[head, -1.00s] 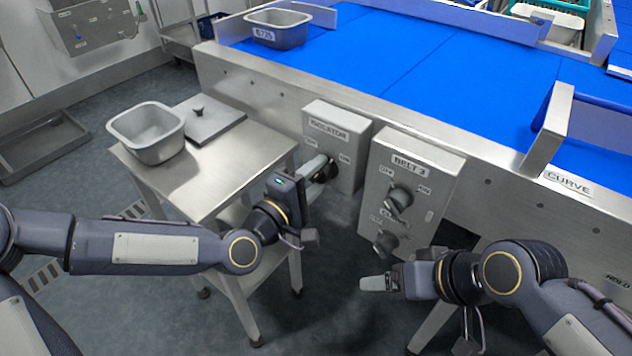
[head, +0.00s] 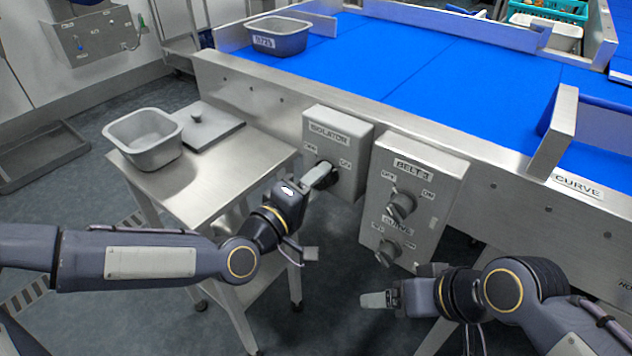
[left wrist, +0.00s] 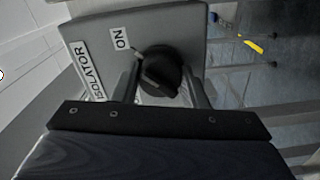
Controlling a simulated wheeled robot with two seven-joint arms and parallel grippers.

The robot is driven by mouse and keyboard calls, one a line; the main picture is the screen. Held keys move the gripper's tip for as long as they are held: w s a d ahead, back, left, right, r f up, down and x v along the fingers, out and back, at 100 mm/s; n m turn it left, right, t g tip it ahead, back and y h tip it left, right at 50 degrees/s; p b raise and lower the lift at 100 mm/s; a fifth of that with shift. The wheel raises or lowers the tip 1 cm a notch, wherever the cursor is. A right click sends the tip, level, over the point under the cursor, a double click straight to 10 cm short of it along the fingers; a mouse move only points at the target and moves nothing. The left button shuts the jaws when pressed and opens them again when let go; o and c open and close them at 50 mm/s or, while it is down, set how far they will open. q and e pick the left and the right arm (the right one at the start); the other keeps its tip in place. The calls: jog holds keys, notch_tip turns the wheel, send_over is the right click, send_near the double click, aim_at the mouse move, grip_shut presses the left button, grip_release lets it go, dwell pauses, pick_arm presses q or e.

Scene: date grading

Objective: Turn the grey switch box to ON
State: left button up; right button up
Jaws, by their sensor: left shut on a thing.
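The grey switch box (head: 345,137), labelled ISOLATOR, is fixed to the conveyor's side in the head view. Its black knob (left wrist: 160,72) shows in the left wrist view. The knob's ridge looks slanted, one end towards the ON label (left wrist: 122,38); which end is the pointer I cannot tell. My left gripper (head: 322,177) is shut on the knob, one finger either side of it in the left wrist view; it covers much of the knob in the head view. My right gripper (head: 378,299) hangs below the neighbouring box, touching nothing; its finger gap is unclear.
A second grey box (head: 432,182), labelled BELT and CURVE with two knobs, sits just right of the isolator. A steel table (head: 215,185) with a grey tub (head: 146,152) and a lid (head: 212,133) stands left. The blue belt (head: 440,75) lies behind.

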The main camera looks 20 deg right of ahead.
pick_arm(q)
jog(key=shift+f, duration=0.1)
jog(key=o, duration=1)
jog(key=p+v, duration=0.1)
jog(key=v, duration=0.7)
